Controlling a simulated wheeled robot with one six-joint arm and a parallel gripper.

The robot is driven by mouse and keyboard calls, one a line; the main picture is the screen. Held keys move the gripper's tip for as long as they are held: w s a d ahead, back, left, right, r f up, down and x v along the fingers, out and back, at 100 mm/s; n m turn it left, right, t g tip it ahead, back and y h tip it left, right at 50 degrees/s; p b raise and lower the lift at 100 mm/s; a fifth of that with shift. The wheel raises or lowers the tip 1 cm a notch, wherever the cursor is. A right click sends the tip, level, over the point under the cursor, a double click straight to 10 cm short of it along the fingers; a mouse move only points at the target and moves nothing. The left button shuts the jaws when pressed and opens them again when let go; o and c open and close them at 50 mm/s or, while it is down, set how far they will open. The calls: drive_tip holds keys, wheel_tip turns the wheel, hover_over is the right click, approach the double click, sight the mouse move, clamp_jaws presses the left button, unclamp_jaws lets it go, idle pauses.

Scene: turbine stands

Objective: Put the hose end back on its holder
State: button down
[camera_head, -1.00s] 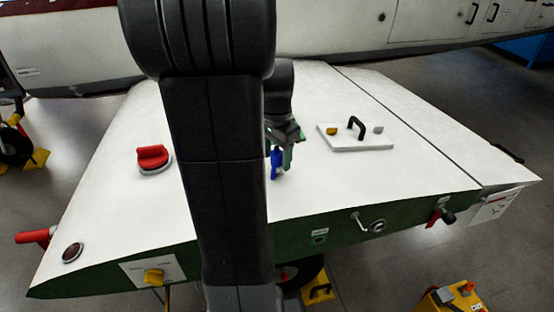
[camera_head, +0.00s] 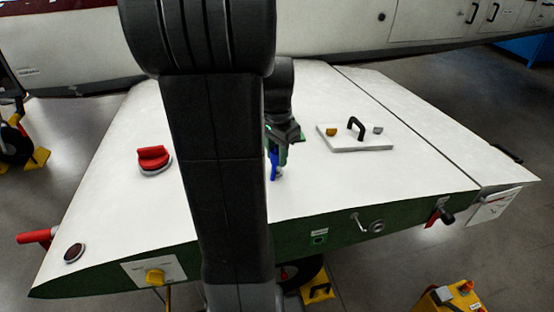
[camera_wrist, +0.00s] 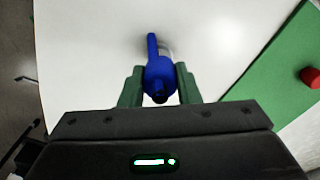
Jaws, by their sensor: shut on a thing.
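My gripper (camera_wrist: 159,88) has green fingers, shut on a blue hose end (camera_wrist: 160,75) in the wrist view. The hose end has a narrow blue arm pointing up in the picture and a dark round tip between the fingers. In the head view the blue hose end (camera_head: 273,165) shows below my gripper (camera_head: 276,152), over the white wing top (camera_head: 330,185). My arm hides part of the scene. I cannot tell whether the hose end touches the wing. No holder for it can be made out clearly.
A red cap (camera_head: 153,160) stands left of my arm. A white plate (camera_head: 355,138) with a black handle lies to the right. A green panel (camera_wrist: 268,72) with a red knob (camera_wrist: 310,77) lies right in the wrist view. The white surface between is clear.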

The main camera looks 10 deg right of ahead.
sight(277, 151)
drive_tip(key=shift+r, duration=0.3)
drive_tip(key=shift+r+p, duration=1.45)
